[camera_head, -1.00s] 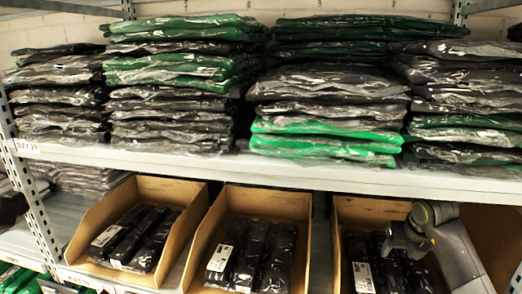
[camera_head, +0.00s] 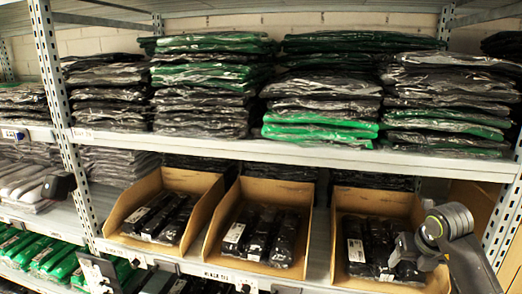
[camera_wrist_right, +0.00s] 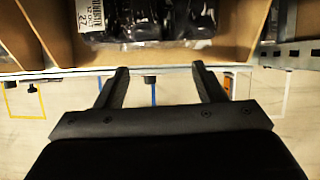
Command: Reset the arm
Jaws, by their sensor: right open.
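My right arm (camera_head: 449,226) comes in at the lower right of the head view, in front of the rightmost cardboard bin. Its gripper (camera_head: 408,254) is a dark shape near that bin's packages, hard to make out there. In the right wrist view the two black fingers of my right gripper (camera_wrist_right: 162,82) stand apart with nothing between them. They are below the front edge of a bin, over open space.
Three cardboard bins (camera_head: 208,240) hold black packages (camera_head: 369,245) on the lower shelf. Bagged garments (camera_head: 325,85) are stacked on the shelf (camera_head: 270,152) above. A metal upright (camera_head: 65,125) stands left and another (camera_head: 503,220) right, close to my right arm.

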